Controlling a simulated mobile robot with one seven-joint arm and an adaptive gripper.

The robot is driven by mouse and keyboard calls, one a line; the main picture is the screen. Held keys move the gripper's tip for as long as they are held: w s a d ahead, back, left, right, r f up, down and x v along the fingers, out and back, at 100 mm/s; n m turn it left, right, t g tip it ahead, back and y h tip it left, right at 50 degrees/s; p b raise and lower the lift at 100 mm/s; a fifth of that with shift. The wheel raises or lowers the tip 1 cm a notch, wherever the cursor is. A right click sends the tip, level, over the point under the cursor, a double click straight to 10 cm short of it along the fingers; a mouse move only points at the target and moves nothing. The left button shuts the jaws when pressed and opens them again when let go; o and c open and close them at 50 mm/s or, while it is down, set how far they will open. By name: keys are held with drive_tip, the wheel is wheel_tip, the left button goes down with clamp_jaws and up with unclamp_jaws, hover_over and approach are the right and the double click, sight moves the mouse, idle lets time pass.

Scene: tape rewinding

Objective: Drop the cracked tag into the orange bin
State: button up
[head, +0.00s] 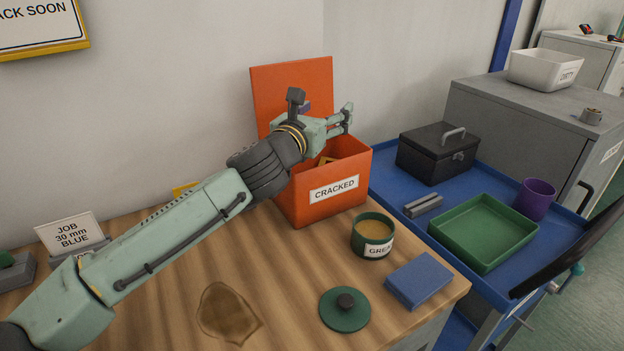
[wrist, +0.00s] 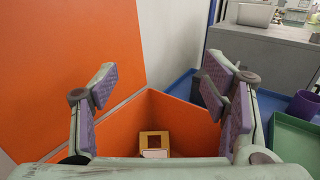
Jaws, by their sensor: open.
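The orange bin (head: 330,205) stands open on the wooden bench with a label reading CRACKED on its front. Its lid (head: 275,85) is raised behind it. A small yellow tag-like piece with a pale patch (wrist: 154,144) lies inside the bin in the wrist view, and part of it shows in the head view (head: 327,160). I cannot make out a crack on it. My gripper (head: 346,118) is above the bin. In the wrist view my gripper (wrist: 160,90) has its fingers wide apart with nothing between them.
On the bench are a green tin (head: 372,238), a green lid (head: 345,311), a blue block (head: 418,280) and a brown stain (head: 228,312). To the right, a blue cart holds a black box (head: 437,155), a green tray (head: 482,232) and a purple cup (head: 537,199).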

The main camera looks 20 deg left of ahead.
drive_tip(key=s, duration=1.1)
drive_tip(key=shift+s+a, duration=0.35)
drive_tip(key=shift+s, duration=0.05)
drive_tip(key=shift+f, duration=0.1)
